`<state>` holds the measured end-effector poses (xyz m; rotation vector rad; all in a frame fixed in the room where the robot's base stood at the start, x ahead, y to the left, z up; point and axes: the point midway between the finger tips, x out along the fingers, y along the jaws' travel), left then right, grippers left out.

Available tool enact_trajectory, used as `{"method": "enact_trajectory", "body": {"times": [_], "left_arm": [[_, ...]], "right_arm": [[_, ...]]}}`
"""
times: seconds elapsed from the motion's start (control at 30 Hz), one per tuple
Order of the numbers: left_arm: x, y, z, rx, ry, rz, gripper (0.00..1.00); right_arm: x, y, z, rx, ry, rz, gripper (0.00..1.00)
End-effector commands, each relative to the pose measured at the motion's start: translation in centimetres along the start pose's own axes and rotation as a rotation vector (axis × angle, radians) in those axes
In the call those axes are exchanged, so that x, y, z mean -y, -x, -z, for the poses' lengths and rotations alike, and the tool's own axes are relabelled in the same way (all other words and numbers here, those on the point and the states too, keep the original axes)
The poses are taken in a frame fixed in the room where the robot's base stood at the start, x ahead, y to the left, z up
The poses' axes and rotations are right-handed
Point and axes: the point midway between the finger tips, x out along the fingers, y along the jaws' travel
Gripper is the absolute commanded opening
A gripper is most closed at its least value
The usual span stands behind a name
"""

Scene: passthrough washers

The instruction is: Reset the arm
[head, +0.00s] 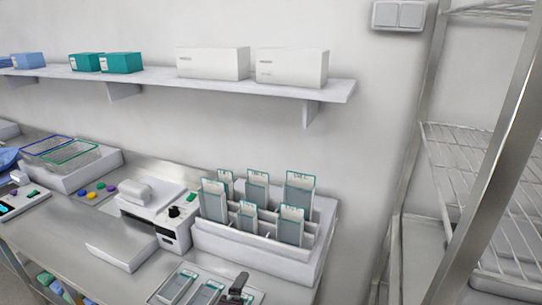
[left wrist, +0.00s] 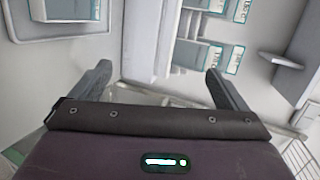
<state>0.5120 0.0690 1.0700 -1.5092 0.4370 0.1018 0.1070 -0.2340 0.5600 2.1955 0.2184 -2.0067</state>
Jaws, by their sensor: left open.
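My left gripper (left wrist: 158,76) is open, with its two dark fingers wide apart and nothing between them. In the head view a dark part of it (head: 237,286) shows at the bottom, over the right part of a metal tray (head: 154,297) with several flat pouches (head: 177,287). A white rack (head: 262,257) holding several upright teal-edged pouches (head: 299,193) stands behind it. In the left wrist view the tray (left wrist: 68,32) is at the upper left and rack pouches (left wrist: 238,58) are at the upper right. My right gripper is in neither view.
A white device with a black knob (head: 174,212) stands left of the rack. Wire baskets (head: 75,152) sit further left. A wall shelf (head: 220,83) with boxes runs above the counter (head: 62,238). A metal wire rack (head: 480,170) stands at the right.

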Motion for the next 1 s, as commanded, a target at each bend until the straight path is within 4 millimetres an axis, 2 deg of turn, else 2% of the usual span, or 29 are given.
{"method": "enact_trajectory", "body": {"times": [0.1,0.2,0.3,0.5,0.83,1.0], "left_arm": [[-2.4,2.8,-1.5,0.041,0.394,-0.204,0.96],[-4.3,5.6,-2.9,0.129,0.686,-0.358,0.96],[-5.8,8.3,-4.1,0.234,0.901,-0.466,0.96],[-7.8,12.7,-5.9,0.438,1.178,-0.589,0.96],[-9.7,19.1,-8.3,0.777,1.469,-0.671,0.96],[-14.3,16.1,-8.3,0.780,1.460,-0.687,0.96]], "right_arm": [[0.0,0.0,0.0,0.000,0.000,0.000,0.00],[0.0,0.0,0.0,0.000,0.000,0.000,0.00],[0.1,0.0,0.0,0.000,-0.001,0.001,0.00],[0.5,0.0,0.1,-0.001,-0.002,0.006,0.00],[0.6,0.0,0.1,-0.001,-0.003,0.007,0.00],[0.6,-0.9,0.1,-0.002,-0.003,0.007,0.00]]}}
